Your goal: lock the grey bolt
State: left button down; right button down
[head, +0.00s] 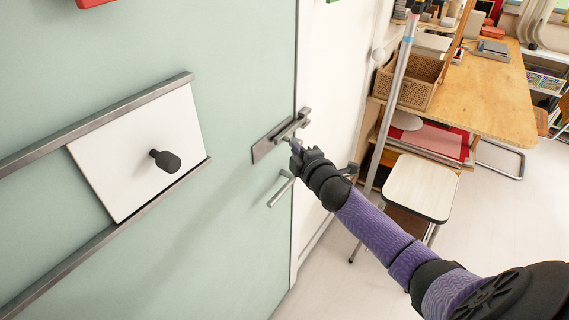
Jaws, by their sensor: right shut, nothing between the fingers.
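The grey bolt (289,130) is a metal bar on a grey plate (262,150) fixed near the right edge of the pale green door (240,220). The bar reaches toward the white frame (328,80) at the right; I cannot tell how far it sits in its catch. My right gripper (296,146) is at the bolt, just below the bar, with its fingers shut and empty. I cannot tell whether it touches the bolt. My left gripper is out of view.
A grey door handle (281,189) is just below the bolt. A white sliding panel (138,150) with a black knob (165,160) sits between two rails at the left. A stool (420,187), wicker basket (408,82) and wooden table (485,90) stand at the right.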

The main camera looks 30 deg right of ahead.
jog(key=p+v, duration=0.2)
jog(key=v, duration=0.8)
jog(key=shift+f, duration=0.1)
jog(key=s+a+f+m+g+b, duration=0.1)
jog(key=s+f+m+g, duration=0.2)
jog(key=f, duration=0.7)
jog(key=s+a+f+m+g+y+b, duration=0.15)
jog(key=s+f, duration=0.35)
jog(key=f, duration=0.5)
jog(key=s+a+f+m+g+h+b, duration=0.15)
jog(key=s+f+g, duration=0.3)
jog(key=f, duration=0.55)
jog(key=s+a+f+m+g+y+b, duration=0.1)
jog(key=s+a+f+m+g, duration=0.1)
jog(key=s+f, duration=0.3)
jog(key=s+a+f+m+g+y+b, duration=0.1)
jog(key=s+a+f, duration=0.3)
jog(key=s, duration=0.6)
jog(key=s+a+f+m+g+y+b, duration=0.1)
jog(key=s+a+f+m+g, duration=0.1)
jog(key=s+f, duration=0.4)
jog(key=shift+s+a+m+g, duration=0.4)
jog(key=shift+s+a+g, duration=0.4)
jog(key=shift+s, duration=0.4)
